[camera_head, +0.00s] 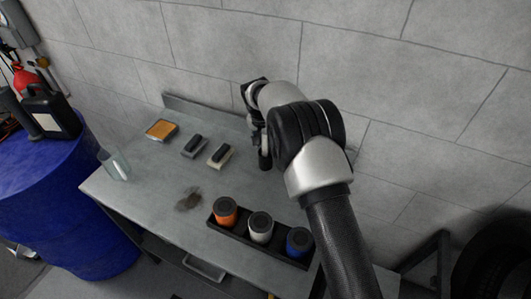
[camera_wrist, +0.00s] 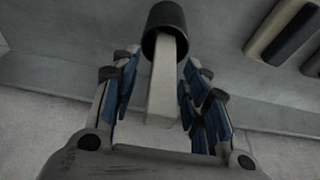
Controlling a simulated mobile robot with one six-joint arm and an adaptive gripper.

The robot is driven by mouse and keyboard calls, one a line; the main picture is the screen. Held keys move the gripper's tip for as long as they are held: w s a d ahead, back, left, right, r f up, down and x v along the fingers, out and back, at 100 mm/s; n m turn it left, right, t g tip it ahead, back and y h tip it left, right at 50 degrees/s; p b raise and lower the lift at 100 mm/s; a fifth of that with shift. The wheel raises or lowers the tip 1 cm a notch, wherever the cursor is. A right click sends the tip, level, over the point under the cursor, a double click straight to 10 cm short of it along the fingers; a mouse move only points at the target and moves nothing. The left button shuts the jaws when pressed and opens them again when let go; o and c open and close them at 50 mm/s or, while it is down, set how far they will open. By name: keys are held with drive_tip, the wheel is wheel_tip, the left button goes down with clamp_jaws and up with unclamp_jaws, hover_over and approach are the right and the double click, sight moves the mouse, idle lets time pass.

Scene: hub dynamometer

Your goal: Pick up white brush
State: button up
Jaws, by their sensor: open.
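A white bar-shaped piece (camera_wrist: 161,105), which looks like the white brush's handle, comes out of a black cylindrical cup or end (camera_wrist: 165,28) in the wrist view. In the head view the white part (camera_head: 265,144) stands above the dark cylinder (camera_head: 265,161) at the table's back right. My gripper (camera_wrist: 160,68) is open, with the blue-padded fingers on either side of the white piece and gaps showing. I cannot tell how deep the fingers are around it. My wrist partly covers this spot in the head view.
Two block-shaped pieces with dark tops, one grey (camera_head: 193,147) and one cream (camera_head: 220,155), lie left of my gripper on the grey table (camera_head: 155,200). A black tray (camera_head: 238,236) holds orange, white and blue cans at the front.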

drive_tip(key=shift+c, duration=0.6)
clamp_jaws()
drive_tip(key=shift+r, duration=0.2)
wheel_tip(320, 180, up, 20)
drive_tip(key=p, duration=0.5)
drive_tip(key=shift+f, duration=0.15)
